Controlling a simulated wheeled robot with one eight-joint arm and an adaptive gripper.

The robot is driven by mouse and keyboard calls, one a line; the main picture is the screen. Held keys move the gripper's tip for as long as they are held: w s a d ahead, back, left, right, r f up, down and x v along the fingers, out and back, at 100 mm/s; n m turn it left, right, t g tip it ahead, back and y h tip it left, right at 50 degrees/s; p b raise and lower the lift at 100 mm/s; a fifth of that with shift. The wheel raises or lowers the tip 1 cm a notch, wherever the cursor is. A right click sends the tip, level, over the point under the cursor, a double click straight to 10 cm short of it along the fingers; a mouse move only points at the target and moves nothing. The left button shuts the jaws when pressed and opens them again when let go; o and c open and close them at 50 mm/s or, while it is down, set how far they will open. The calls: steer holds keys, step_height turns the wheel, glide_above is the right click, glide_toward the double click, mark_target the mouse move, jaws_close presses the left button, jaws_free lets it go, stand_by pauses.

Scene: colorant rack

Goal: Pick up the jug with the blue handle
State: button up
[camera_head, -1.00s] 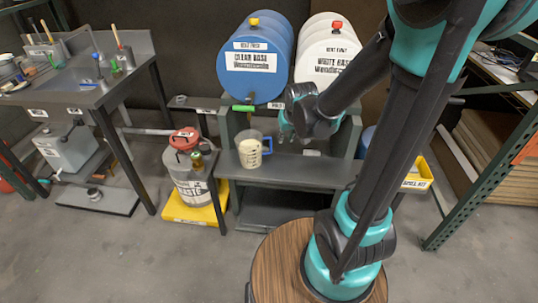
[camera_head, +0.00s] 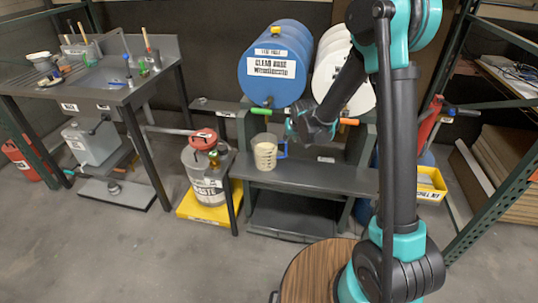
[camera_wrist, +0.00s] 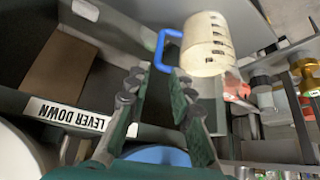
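The jug (camera_head: 265,152) is a pale, translucent measuring jug with dark marks and a blue handle on its right side. It stands upright on the grey shelf (camera_head: 340,180) below the drums. It also shows at the top of the wrist view (camera_wrist: 207,45), with its blue handle (camera_wrist: 160,48) towards my fingers. My gripper (camera_head: 291,132) is just right of and above the jug in the head view. In the wrist view my gripper (camera_wrist: 156,80) is open and empty, with the handle just beyond the gap between the fingertips. I cannot tell whether they touch.
A waste can (camera_head: 200,172) on a yellow tray (camera_head: 207,214) stands to the left. A yellow bin (camera_head: 431,186) is at right. A "LEVER DOWN" label (camera_wrist: 68,115) is near my fingers.

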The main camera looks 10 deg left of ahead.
mark_target(286, 147)
steer(key=x, duration=1.3)
steer(key=shift+w+f, duration=0.15)
steer(key=shift+f, duration=0.15)
steer(key=shift+d, duration=0.1)
steer(key=shift+c, duration=0.2)
jaws_close()
